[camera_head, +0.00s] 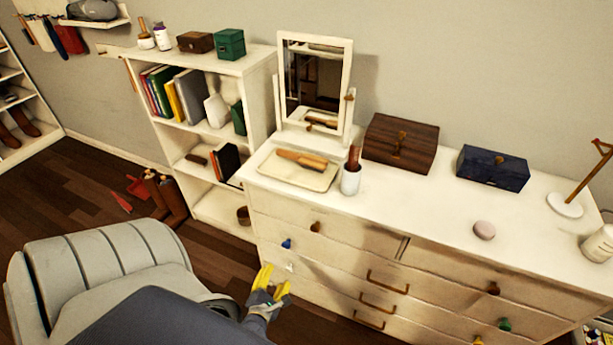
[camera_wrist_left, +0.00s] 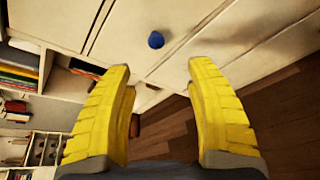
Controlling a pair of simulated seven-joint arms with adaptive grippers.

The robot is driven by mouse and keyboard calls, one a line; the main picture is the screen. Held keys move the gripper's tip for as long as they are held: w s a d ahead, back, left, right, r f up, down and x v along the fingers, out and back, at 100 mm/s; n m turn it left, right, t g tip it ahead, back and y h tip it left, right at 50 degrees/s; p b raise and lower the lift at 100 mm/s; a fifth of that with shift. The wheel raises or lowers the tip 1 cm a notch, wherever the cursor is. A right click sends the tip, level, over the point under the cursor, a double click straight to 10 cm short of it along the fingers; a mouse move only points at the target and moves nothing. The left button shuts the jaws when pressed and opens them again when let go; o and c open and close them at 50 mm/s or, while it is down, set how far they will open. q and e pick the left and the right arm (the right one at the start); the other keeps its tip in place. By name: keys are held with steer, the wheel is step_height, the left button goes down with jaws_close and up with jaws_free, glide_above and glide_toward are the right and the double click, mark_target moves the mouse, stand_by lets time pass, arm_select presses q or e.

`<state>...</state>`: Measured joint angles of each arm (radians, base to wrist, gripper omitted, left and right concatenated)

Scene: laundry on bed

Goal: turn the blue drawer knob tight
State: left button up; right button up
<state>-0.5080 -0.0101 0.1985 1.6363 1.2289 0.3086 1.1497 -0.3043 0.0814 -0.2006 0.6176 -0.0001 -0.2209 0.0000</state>
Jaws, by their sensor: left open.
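The blue drawer knob (camera_head: 286,244) sits on the left part of the white dresser's front (camera_head: 345,262), in the head view. My left gripper (camera_head: 276,279) has yellow fingers and is open and empty, just below the knob in the picture. In the left wrist view the round blue knob (camera_wrist_left: 156,40) shows beyond the fingertips, roughly centred between the two fingers (camera_wrist_left: 159,68). No finger visibly touches it. How tight the knob is cannot be told. My right gripper is not in view.
A pale knob (camera_head: 290,267) is close to the gripper, and a brown knob (camera_head: 315,227) is above. Bar handles (camera_head: 377,302) line the middle drawers. A white bookshelf (camera_head: 262,98) stands left of the dresser. Brown boots (camera_head: 168,197) stand on the floor.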

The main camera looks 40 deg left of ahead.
arm_select(q)
steer(key=n, duration=0.2)
glide_toward(286, 246)
steer(key=x, duration=1)
steer(key=shift+w+a+f, duration=0.2)
steer(key=shift+a+f, duration=0.05)
steer(key=shift+f, duration=0.05)
steer(key=shift+c, duration=0.5)
jaws_close()
